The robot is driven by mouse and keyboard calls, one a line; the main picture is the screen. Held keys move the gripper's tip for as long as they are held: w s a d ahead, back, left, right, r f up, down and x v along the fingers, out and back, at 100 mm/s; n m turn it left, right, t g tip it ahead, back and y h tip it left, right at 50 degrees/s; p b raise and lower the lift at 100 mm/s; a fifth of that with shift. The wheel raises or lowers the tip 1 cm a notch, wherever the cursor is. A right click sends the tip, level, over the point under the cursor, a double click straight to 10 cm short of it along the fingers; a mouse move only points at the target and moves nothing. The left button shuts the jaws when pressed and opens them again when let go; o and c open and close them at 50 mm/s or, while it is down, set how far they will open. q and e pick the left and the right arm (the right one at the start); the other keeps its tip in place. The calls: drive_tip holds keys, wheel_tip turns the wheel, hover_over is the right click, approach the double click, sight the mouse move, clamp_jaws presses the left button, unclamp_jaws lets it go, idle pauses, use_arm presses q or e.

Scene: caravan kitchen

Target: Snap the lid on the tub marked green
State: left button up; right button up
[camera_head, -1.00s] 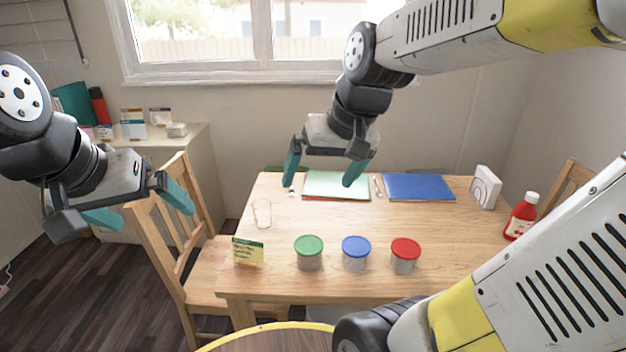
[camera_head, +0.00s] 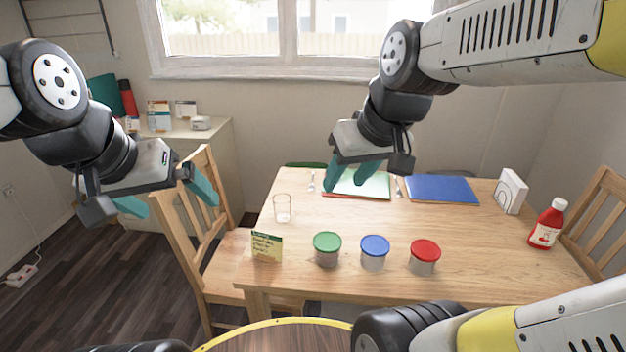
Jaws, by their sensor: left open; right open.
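The tub with the green lid (camera_head: 327,249) stands upright near the table's front edge, left of a tub with a blue lid (camera_head: 375,252) and a tub with a red lid (camera_head: 424,257). The green lid lies on top of its tub; I cannot tell whether it is snapped down. My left gripper (camera_head: 172,206) is open and empty, left of the table above a chair. My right gripper (camera_head: 352,182) is open and empty above the back of the table, over the light green mat, well behind the tubs.
The wooden table (camera_head: 470,225) carries a small card (camera_head: 267,247), a glass (camera_head: 282,208), a light green mat (camera_head: 372,186), a blue mat (camera_head: 442,188), a white box (camera_head: 510,191) and a red bottle (camera_head: 546,225). A chair (camera_head: 190,235) stands at left. The table is clear between tubs and mats.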

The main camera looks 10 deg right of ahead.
drive_tip(key=w+f+n, duration=0.1)
drive_tip(key=w, duration=0.2)
drive_tip(key=w+f+n+g, duration=0.1)
drive_tip(key=w+f, duration=0.1)
drive_tip(key=w, duration=0.1)
drive_tip(key=w+f+n+g, duration=0.1)
drive_tip(key=w+n, duration=0.1)
drive_tip(key=w, duration=0.1)
drive_tip(key=shift+d+f, duration=0.3)
drive_tip(key=shift+d, duration=0.1)
clamp_jaws()
drive_tip(key=n+g, duration=0.3)
drive_tip(key=n, duration=0.5)
hover_over(327, 241)
wheel_tip(327, 241, down, 19)
drive_tip(key=f, duration=0.7)
drive_tip(key=shift+d, duration=0.35)
